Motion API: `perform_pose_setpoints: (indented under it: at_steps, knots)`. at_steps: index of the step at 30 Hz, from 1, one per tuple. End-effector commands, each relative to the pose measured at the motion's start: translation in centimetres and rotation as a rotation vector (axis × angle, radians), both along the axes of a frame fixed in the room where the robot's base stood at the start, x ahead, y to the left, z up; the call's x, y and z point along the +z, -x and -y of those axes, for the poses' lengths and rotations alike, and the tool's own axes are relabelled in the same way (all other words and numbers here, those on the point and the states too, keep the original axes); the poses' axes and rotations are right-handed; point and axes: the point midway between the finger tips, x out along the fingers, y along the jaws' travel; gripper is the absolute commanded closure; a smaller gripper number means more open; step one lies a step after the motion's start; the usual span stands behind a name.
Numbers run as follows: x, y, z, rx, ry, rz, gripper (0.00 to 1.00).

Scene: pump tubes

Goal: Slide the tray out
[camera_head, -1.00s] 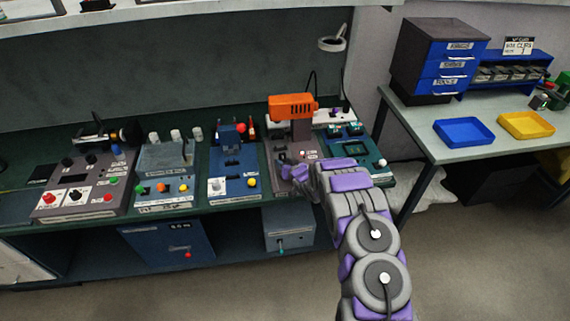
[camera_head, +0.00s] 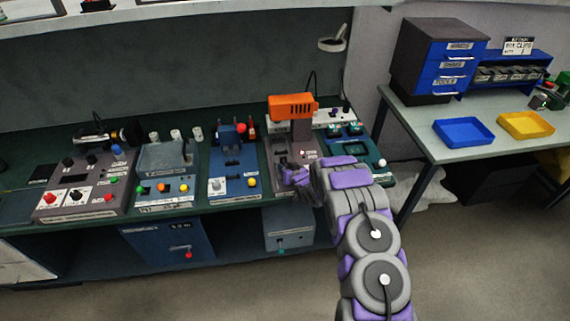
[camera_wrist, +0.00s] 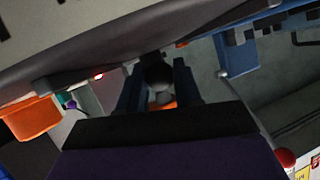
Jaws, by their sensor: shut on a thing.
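The grey machine with the orange head (camera_head: 293,106) stands on the bench between the blue machine and the green one. My gripper (camera_head: 288,176) is at the front edge of this machine's base, low near the bench top. In the wrist view my gripper (camera_wrist: 158,88) is shut on a dark round knob (camera_wrist: 156,72), which sits between its two fingers. A broad grey surface (camera_wrist: 100,45) lies just beyond the fingers. The tray's outline cannot be told clearly from the machine base, and my arm and gripper hide part of its front.
The blue machine (camera_head: 233,168) is close to the left of my gripper, and the green machine (camera_head: 354,148) is to the right, partly behind my arm. A side table holds a blue tray (camera_head: 463,132) and a yellow tray (camera_head: 525,125). Open floor lies before the bench.

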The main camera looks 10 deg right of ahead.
Motion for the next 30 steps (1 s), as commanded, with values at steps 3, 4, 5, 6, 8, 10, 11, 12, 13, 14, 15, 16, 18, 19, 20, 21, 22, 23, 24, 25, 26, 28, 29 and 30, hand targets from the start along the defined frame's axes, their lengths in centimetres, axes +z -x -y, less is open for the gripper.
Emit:
perform_pose_setpoints:
  at_steps: [3, 4, 5, 6, 8, 10, 11, 12, 13, 14, 15, 16, 18, 19, 20, 21, 22, 23, 24, 25, 26, 28, 29, 30]
  knots:
    - [-0.1, 1.9, 0.0, -0.001, 0.001, -0.007, 1.0]
    - [0.0, 2.3, 0.0, 0.0, 0.0, -0.005, 1.0]
    - [0.0, 2.7, 0.0, 0.0, 0.001, -0.003, 1.0]
    - [0.0, 3.4, 0.0, 0.0, 0.0, -0.005, 1.0]
    - [-0.2, 4.4, 0.0, -0.002, 0.001, -0.009, 1.0]
    - [-0.1, 5.4, 0.0, -0.002, 0.0, -0.005, 1.0]
    - [-0.1, 5.9, 0.0, -0.003, 0.0, -0.006, 1.0]
    - [-0.2, 6.7, 0.1, -0.002, 0.0, -0.009, 1.0]
    - [-0.1, 7.1, 0.1, -0.002, 0.001, -0.009, 1.0]
    - [-0.1, 7.6, 0.0, -0.002, 0.001, -0.005, 1.0]
    - [0.0, 8.1, 0.0, -0.002, 0.0, -0.004, 1.0]
    - [-0.1, 8.6, 0.0, -0.002, 0.0, -0.005, 1.0]
    - [-0.1, 9.5, 0.1, -0.002, 0.002, -0.007, 1.0]
    - [-0.1, 9.8, 0.1, -0.002, 0.001, -0.005, 1.0]
    - [0.0, 10.0, 0.1, -0.003, 0.001, -0.003, 1.0]
    - [0.0, 10.2, 0.1, -0.003, 0.001, -0.002, 1.0]
    - [0.0, 10.3, 0.1, -0.003, 0.0, -0.001, 1.0]
    - [0.0, 10.4, 0.1, -0.003, 0.0, -0.001, 1.0]
    - [0.0, 10.5, 0.1, -0.003, 0.0, 0.0, 1.0]
    - [0.0, 10.6, 0.1, -0.003, 0.0, 0.0, 1.0]
    - [0.0, 10.6, 0.1, -0.003, 0.0, 0.0, 1.0]
    - [0.0, 10.6, 0.1, -0.003, 0.0, 0.0, 1.0]
    - [0.0, 10.6, 0.1, -0.003, 0.0, 0.0, 1.0]
    - [0.0, 10.6, 0.1, -0.003, 0.0, 0.0, 1.0]
